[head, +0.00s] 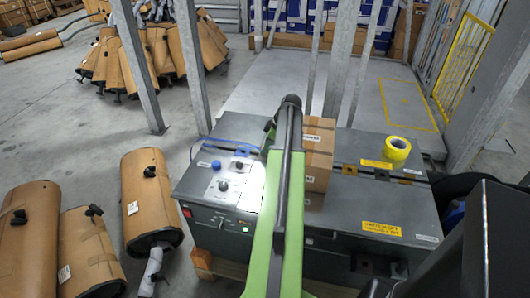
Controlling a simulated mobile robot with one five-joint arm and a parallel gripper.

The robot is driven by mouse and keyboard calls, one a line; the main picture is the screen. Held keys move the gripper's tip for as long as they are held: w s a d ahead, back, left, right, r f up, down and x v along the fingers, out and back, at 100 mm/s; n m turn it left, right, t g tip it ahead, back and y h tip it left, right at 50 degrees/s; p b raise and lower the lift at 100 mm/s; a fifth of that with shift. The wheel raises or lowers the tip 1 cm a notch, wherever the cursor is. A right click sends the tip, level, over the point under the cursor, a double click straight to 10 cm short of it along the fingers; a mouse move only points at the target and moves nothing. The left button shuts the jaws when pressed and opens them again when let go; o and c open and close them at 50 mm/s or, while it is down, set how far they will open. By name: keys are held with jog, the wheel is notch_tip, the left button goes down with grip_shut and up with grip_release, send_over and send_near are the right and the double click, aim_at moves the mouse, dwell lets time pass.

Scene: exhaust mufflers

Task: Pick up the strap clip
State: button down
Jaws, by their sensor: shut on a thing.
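My gripper (270,128) shows only in part, as a dark piece at the far end of my green arm, above the grey machine top (390,205). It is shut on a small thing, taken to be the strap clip. My arm hides most of the jaws and what they hold, so the clip's shape and colour cannot be made out. A cardboard box (318,150) stands on the machine just right of my arm.
A yellow tape roll (397,148) lies on the machine at the right. Knobs (223,186) and a blue cord (235,143) are left of my arm. Metal posts (190,60) rise behind.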

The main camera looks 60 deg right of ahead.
notch_tip(320, 180, up, 10)
jog(key=p, duration=1)
